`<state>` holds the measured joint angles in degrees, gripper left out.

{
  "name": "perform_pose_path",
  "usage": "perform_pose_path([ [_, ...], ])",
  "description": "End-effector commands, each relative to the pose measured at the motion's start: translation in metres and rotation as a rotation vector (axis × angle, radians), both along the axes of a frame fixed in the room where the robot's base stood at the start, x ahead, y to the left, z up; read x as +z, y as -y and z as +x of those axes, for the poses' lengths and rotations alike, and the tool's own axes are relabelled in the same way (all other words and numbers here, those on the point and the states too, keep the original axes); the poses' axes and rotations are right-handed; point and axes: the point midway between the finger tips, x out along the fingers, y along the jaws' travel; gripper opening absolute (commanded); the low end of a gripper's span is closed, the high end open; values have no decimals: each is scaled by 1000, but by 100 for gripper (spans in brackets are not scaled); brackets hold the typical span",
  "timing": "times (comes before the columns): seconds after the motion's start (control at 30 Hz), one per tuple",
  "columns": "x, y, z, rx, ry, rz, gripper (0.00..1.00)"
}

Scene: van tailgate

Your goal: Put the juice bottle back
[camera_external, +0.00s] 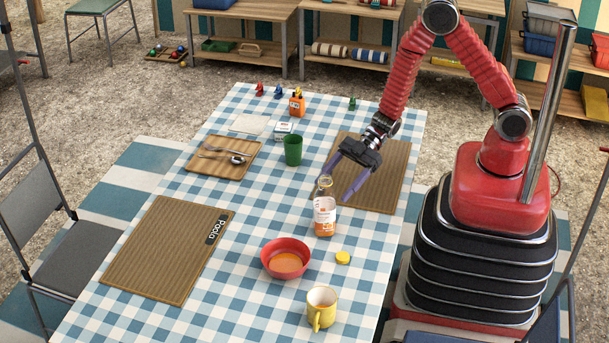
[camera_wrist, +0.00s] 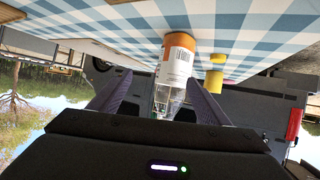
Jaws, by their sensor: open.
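The juice bottle (camera_external: 325,212) stands upright on the blue-and-white checked tablecloth, with an orange-and-white label and a clear, mostly empty-looking upper part. A small yellow disc, perhaps its cap (camera_external: 343,258), lies on the cloth just in front of it. My gripper (camera_external: 343,190) is open at the bottle's upper part, its purple fingers spread. In the wrist view the bottle (camera_wrist: 178,62) sits between the two fingers (camera_wrist: 163,100), with a visible gap on each side. Whether a finger touches the bottle cannot be told.
A red bowl (camera_external: 268,262) and a yellow mug (camera_external: 321,297) stand in front of the bottle. A green cup (camera_external: 293,150) and an orange container (camera_external: 297,106) are farther back. Brown ribbed mats (camera_external: 160,250) lie left and right (camera_external: 385,175); a wooden tray (camera_external: 205,165) holds cutlery.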

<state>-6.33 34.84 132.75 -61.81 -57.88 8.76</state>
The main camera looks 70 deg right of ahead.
Motion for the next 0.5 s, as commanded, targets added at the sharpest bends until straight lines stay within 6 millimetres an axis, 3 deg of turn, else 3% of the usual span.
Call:
perform_pose_path([
  [0.2, 35, 39, 35, -152, 50, -131, 70],
  [0.5, 91, 106, 60, -397, 65, -289, 70],
])
